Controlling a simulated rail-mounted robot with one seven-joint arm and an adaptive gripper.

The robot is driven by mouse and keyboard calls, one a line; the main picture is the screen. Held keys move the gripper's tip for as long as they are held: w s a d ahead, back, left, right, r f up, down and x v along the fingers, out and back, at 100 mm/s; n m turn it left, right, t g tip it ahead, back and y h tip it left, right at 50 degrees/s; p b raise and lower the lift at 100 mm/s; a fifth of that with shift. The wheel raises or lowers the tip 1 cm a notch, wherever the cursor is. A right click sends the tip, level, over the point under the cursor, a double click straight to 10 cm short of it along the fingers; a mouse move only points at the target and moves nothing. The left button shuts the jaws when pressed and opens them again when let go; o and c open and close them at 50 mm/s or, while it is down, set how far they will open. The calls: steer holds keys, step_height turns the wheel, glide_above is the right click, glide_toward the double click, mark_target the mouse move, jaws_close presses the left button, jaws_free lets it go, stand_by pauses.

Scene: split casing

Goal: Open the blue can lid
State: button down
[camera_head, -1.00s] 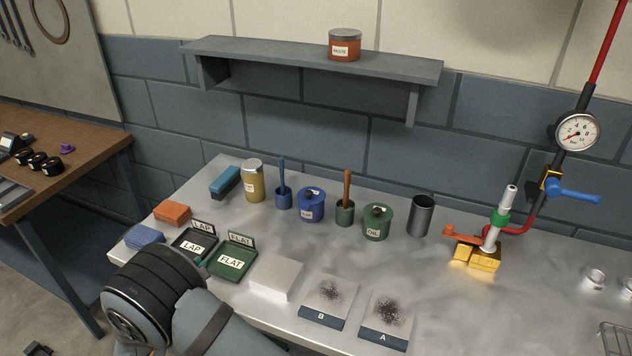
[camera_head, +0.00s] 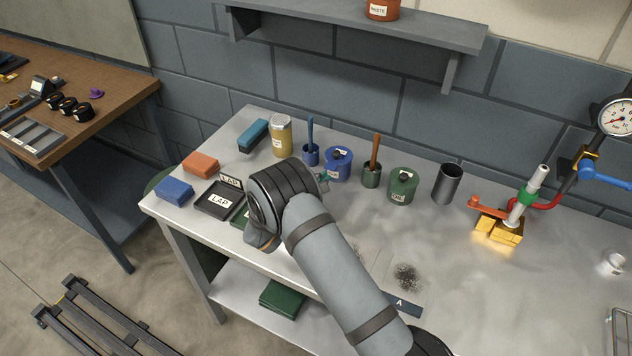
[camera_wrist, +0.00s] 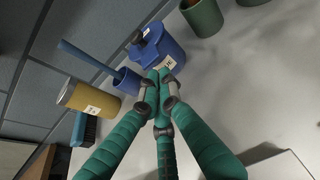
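The blue can (camera_head: 337,168) stands upright on the metal bench, with its lid (camera_head: 345,152) on and a dark part on top. In the wrist view the blue can (camera_wrist: 172,52) is just beyond my fingertips, with a pale label on its side. My gripper (camera_wrist: 161,76) has teal fingers whose tips come together with nothing seen between them. In the head view my gripper (camera_head: 322,180) is low at the can's near left side, mostly hidden behind my wrist. Whether the tips touch the can I cannot tell.
A blue cup with a brush (camera_head: 310,153) stands close left of the can. A green cup with a brown-handled brush (camera_head: 371,174) and a green can (camera_head: 403,188) stand to its right. A yellow can (camera_head: 281,137) is further left. The shelf (camera_head: 400,28) hangs above.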

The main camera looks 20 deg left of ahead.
steer(key=shift+x, duration=0.95)
steer(key=shift+r, duration=0.1)
